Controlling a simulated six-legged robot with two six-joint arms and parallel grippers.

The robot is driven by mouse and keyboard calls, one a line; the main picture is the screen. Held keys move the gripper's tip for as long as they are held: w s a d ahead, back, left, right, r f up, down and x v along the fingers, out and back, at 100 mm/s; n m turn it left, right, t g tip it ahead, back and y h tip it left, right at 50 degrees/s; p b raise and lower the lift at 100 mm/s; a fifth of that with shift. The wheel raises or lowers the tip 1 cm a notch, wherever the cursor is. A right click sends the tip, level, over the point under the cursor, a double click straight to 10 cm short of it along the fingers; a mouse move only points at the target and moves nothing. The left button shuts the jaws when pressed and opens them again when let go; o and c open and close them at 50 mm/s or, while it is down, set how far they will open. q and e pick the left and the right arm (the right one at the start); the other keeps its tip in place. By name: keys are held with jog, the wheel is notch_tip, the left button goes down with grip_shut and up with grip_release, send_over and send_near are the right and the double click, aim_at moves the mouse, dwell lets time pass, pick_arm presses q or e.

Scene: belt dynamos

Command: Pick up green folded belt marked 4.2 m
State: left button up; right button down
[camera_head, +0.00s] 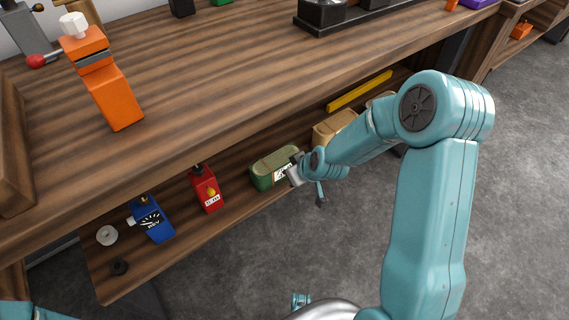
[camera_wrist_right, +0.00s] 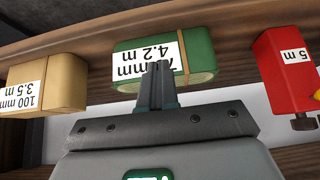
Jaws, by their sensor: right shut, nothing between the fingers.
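The green folded belt (camera_head: 267,170) lies on the lower wooden shelf, with a tan band around it and a white label. In the right wrist view the belt (camera_wrist_right: 202,55) shows its label upside down, reading 4.2 m. My right gripper (camera_head: 293,173) is at the belt's right front side in the head view. In its wrist view the fingers (camera_wrist_right: 160,75) are shut together with nothing between them, in front of the label and covering part of it. Whether they touch the belt I cannot tell. My left gripper is out of view.
A tan belt (camera_head: 334,126) marked 3.5 m in the wrist view lies right of the green one. A red item (camera_head: 208,188) and a blue gauge (camera_head: 153,220) stand left of it. The table top (camera_head: 200,70) overhangs the shelf. The floor in front is clear.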

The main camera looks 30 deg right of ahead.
jog(key=shift+r, duration=0.15)
jog(key=s+r, duration=0.1)
jog(key=s, duration=1.1)
jog(key=shift+d, duration=0.45)
jog(key=shift+r, duration=0.1)
jog(key=s+a+r+m+g+y+p, duration=0.1)
jog(key=s+a+r+g+p, duration=0.2)
jog(key=a+r+p, duration=0.7)
jog(key=s+a+r+m+g+y+p, duration=0.2)
jog(key=s+a+r+p, duration=0.4)
jog(key=p, duration=2)
jog(key=a+r+g, duration=0.1)
jog(key=a+r, duration=0.3)
jog(key=shift+s+r+g, duration=0.25)
jog(key=shift+r+g, duration=0.1)
jog(key=shift+g, duration=0.05)
